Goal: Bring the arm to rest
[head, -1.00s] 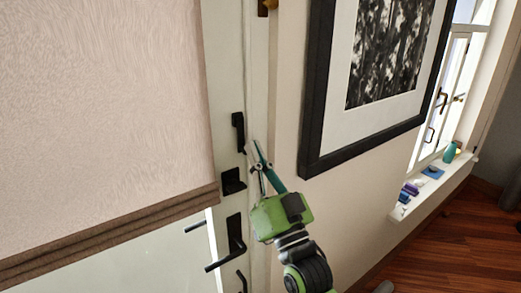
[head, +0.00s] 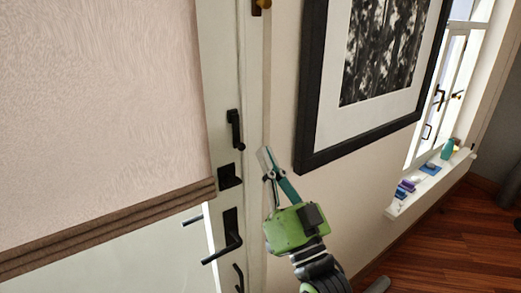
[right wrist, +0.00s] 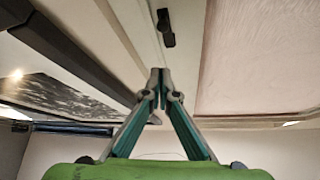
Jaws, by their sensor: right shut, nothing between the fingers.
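My right gripper (head: 266,154) is green with grey and teal fingers. It points up in front of the wall strip just right of the white door frame (head: 254,90). In the right wrist view its fingertips (right wrist: 160,73) meet, with nothing between them. It is apart from the black upper handle (head: 235,130), which stands to its left; a black handle also shows in the right wrist view (right wrist: 166,27). My left gripper is in neither view.
A black-framed picture (head: 310,120) hangs close to the right of my right gripper. A windowsill (head: 425,192) with small objects stands further right.

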